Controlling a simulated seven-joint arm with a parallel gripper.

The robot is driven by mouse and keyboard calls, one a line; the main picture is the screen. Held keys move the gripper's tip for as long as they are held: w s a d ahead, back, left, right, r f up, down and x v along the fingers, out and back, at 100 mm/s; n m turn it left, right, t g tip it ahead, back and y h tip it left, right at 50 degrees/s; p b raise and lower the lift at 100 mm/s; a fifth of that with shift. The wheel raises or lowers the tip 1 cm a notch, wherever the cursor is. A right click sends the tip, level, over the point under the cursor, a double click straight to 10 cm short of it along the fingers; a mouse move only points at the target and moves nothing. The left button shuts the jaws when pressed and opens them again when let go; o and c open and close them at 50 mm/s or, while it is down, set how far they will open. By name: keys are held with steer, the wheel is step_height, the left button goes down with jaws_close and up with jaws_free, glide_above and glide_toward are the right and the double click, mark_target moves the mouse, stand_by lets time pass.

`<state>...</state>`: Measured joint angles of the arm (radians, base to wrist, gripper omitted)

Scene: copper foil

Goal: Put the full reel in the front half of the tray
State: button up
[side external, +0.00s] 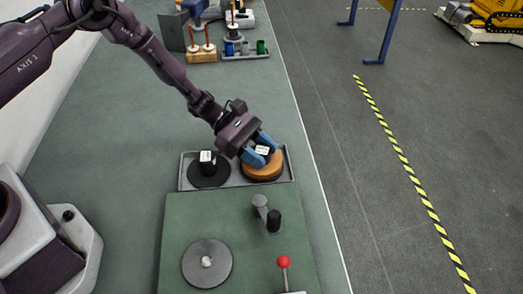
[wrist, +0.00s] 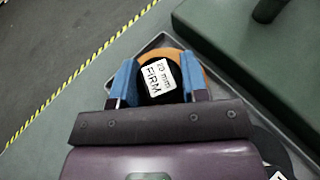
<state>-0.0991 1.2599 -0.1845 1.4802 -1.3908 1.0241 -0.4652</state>
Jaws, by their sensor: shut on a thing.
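The full reel (side external: 262,172), a thick copper-orange roll with a black hub and white label, is at the right end of the shallow grey tray (side external: 183,172). My gripper (side external: 262,147) is shut on its hub, with a blue finger on each side. In the wrist view the fingers (wrist: 160,82) flank the hub, whose label reads "FIRM", and the copper rim (wrist: 205,72) shows behind. I cannot tell whether the reel touches the tray floor. A flat black reel (side external: 208,177) with a labelled hub lies at the tray's left end.
A green block (side external: 180,225) adjoins the tray, bearing a grey disc (side external: 207,263), a grey crank with a black knob (side external: 266,213) and a red-ball lever (side external: 283,262). Wooden stands and coloured cups (side external: 245,48) are at the back. The bench is clear between.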

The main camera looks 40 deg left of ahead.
steer(key=shift+f, duration=0.15)
steer(key=o, duration=1)
